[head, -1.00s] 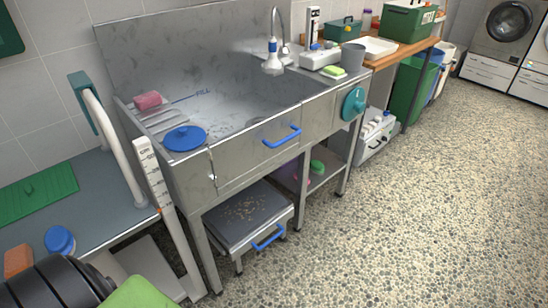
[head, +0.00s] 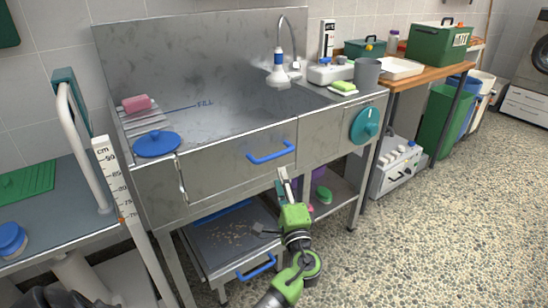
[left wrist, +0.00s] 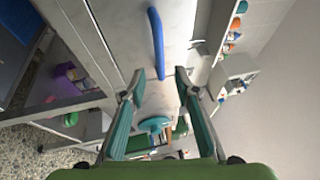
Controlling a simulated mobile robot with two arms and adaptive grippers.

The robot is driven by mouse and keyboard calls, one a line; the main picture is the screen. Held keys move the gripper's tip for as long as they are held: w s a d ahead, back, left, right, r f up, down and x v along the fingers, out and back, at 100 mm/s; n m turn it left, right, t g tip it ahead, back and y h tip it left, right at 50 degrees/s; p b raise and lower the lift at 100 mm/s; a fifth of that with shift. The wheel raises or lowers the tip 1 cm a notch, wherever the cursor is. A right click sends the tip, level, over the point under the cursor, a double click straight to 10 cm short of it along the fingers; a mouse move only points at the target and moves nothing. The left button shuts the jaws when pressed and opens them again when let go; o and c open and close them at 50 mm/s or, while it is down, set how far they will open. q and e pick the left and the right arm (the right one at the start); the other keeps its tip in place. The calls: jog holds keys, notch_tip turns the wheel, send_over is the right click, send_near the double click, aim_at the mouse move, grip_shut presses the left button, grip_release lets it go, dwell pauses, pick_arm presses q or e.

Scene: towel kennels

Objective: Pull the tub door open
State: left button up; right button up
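The steel tub's front door (head: 222,170) is shut, flush with the tub front. Its blue bar handle (head: 270,152) runs across its upper right part. My left gripper (head: 271,201) is open and empty in front of the tub, below the handle and apart from it. In the left wrist view, the blue handle (left wrist: 156,40) lies ahead, its near end lined up with the gap between the two spread fingers (left wrist: 159,80). My right gripper is not in view.
Below the tub a grey step tray (head: 225,240) has its own blue handle (head: 256,267). A teal dial (head: 365,125) is right of the door. A white rail and height scale (head: 112,175) stand at left. Pebbled floor (head: 430,240) at right is clear.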

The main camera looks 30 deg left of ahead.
aim_at(274, 156)
pick_arm(q)
jog(key=x, duration=1.1)
jog(key=shift+f, duration=0.1)
jog(key=shift+d, duration=0.1)
grip_shut()
